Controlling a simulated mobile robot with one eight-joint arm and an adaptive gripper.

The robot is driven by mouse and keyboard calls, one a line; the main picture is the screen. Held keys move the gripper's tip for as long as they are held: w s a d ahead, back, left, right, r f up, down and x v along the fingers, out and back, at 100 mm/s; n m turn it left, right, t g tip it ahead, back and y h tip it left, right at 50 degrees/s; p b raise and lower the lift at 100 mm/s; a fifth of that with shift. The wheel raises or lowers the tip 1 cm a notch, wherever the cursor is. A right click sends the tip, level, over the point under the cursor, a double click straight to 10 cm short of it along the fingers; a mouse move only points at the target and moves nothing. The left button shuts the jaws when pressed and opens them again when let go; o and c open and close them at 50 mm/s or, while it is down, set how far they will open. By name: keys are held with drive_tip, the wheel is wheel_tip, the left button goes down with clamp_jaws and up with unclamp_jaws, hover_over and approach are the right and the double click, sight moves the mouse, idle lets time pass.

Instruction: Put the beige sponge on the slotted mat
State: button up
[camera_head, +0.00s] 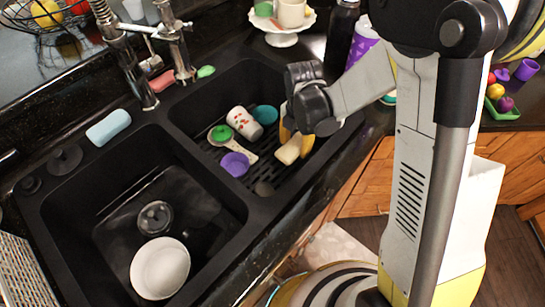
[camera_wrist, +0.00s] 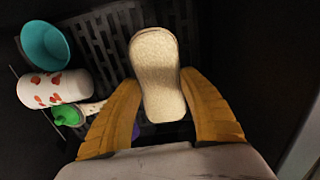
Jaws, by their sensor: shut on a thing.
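The beige sponge (camera_head: 289,152) is between the yellow fingers of my gripper (camera_head: 297,146), inside the right basin. In the wrist view the sponge (camera_wrist: 155,70) is pinched at its sides and its far end sticks out past the fingertips (camera_wrist: 160,88). The dark slotted mat (camera_wrist: 108,38) lies on the basin floor and shows behind the sponge. In the head view the mat (camera_head: 266,158) shows left of the sponge. I cannot tell whether the sponge touches the mat. My fingers hide part of the sponge.
A white cup with red marks (camera_head: 244,123), a teal bowl (camera_head: 265,114), a green-topped item (camera_head: 221,133) and a purple item (camera_head: 235,164) crowd the basin's left side. The left basin holds a white bowl (camera_head: 160,268). A dark divider (camera_head: 195,165) separates the basins.

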sight(293, 165)
wheel_tip(293, 165, down, 10)
drive_tip(key=b, duration=0.4)
drive_tip(key=shift+r, duration=0.3)
drive_tip(key=o, duration=0.4)
drive_tip(key=shift+f, duration=0.2)
drive_tip(key=o, duration=0.4)
drive_tip(key=shift+r, duration=0.2)
wheel_tip(293, 165, up, 12)
drive_tip(key=p, duration=0.5)
